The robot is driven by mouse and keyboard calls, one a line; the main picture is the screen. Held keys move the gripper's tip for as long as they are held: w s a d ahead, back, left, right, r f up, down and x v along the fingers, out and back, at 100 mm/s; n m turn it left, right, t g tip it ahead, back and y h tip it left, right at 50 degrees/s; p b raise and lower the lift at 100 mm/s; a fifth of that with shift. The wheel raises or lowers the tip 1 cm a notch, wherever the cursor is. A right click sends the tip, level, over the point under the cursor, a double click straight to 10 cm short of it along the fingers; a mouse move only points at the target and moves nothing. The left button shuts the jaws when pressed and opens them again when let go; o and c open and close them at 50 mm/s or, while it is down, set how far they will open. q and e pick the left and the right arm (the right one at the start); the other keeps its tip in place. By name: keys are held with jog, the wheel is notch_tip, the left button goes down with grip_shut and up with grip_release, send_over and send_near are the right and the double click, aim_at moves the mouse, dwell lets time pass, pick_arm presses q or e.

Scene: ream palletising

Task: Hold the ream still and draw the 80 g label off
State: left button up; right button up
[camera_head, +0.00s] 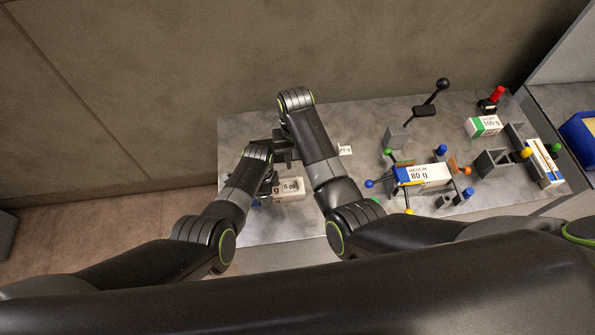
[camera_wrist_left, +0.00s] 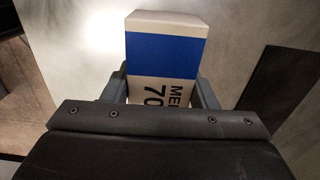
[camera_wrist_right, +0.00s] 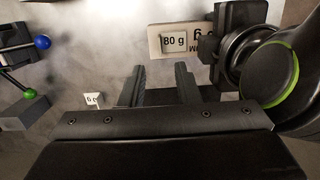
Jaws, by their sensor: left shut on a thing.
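The ream is a white block whose end has a blue band in the left wrist view (camera_wrist_left: 165,50), with "70" printed beside the band. It lies on the table under my arms in the head view (camera_head: 296,195), partly hidden. My left gripper (camera_head: 270,184) is shut on it, one finger on each side. The white 80 g label (camera_wrist_right: 174,43) is on the ream's face in the right wrist view. My right gripper (camera_wrist_right: 160,84) is open and empty, its fingers apart from the label.
A small white printed tag (camera_wrist_right: 93,100) lies loose on the grey table (camera_head: 240,125). Another ream marked 80 g (camera_head: 428,176) stands to the right among coloured-knob fixtures. A green-banded ream (camera_head: 484,126) and a blue bin (camera_head: 580,138) are further right. The table's back left is clear.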

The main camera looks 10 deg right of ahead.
jog(key=f, duration=0.6)
jog(key=s+f, duration=0.1)
jog(key=f, duration=0.1)
jog(key=shift+f, duration=0.4)
grip_shut()
dwell(0.9)
jog(key=shift+r, duration=0.15)
dwell(0.5)
jog(key=shift+r, duration=2.1)
jog(key=shift+r, duration=0.1)
